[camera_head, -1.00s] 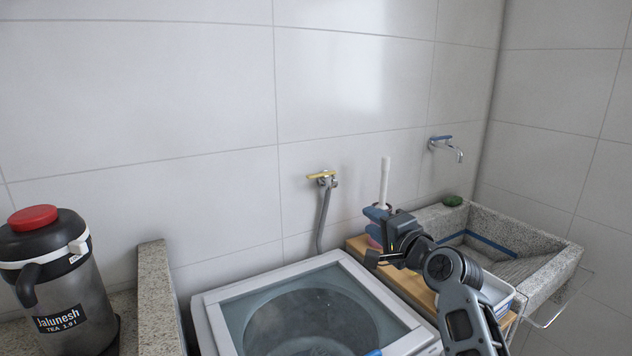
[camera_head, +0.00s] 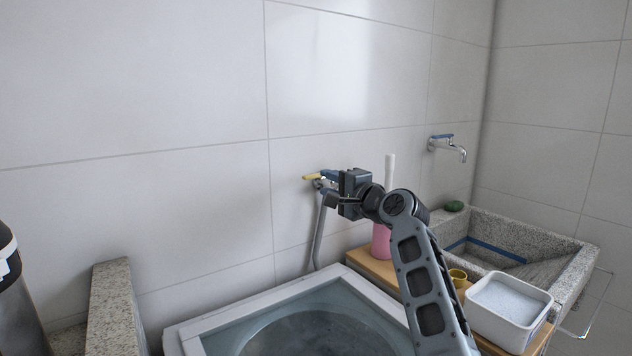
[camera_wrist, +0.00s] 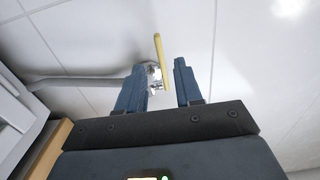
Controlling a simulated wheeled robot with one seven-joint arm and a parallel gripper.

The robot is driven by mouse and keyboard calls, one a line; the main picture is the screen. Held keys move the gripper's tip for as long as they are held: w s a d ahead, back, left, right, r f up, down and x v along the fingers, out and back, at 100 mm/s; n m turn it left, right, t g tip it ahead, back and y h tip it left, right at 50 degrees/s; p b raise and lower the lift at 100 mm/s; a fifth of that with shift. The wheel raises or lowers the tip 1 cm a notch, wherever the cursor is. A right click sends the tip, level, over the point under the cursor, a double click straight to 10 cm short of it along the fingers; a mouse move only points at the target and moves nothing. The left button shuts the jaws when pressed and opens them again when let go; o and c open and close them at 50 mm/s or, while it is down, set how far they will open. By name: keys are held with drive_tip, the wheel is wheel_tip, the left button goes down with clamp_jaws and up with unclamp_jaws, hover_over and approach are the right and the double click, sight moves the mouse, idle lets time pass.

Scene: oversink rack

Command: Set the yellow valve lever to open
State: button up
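The yellow valve lever (camera_head: 313,177) sits on a metal valve on the tiled wall, with a grey hose hanging below it. In the wrist view the lever (camera_wrist: 159,54) is a thin yellow bar pointing away from me, beside the chrome valve body (camera_wrist: 153,76). My gripper (camera_head: 329,186) is at the valve, just right of the lever's visible end, and hides part of the valve in the head view. In the wrist view my gripper (camera_wrist: 159,78) is open, its two blue fingers apart with the valve and lever between and beyond their tips. I cannot tell whether a finger touches the lever.
A washing machine (camera_head: 188,338) stands below. On the right are a wooden board (camera_head: 376,269), a pink bottle (camera_head: 381,243), a white tub (camera_head: 506,326) and a stone sink (camera_head: 565,262). A blue-handled tap (camera_head: 447,145) is on the wall. The wall left of the lever is clear.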

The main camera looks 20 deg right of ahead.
sight(315, 177)
drive_tip(key=shift+x, duration=2.5)
clamp_jaws()
drive_tip(key=shift+f, duration=0.1)
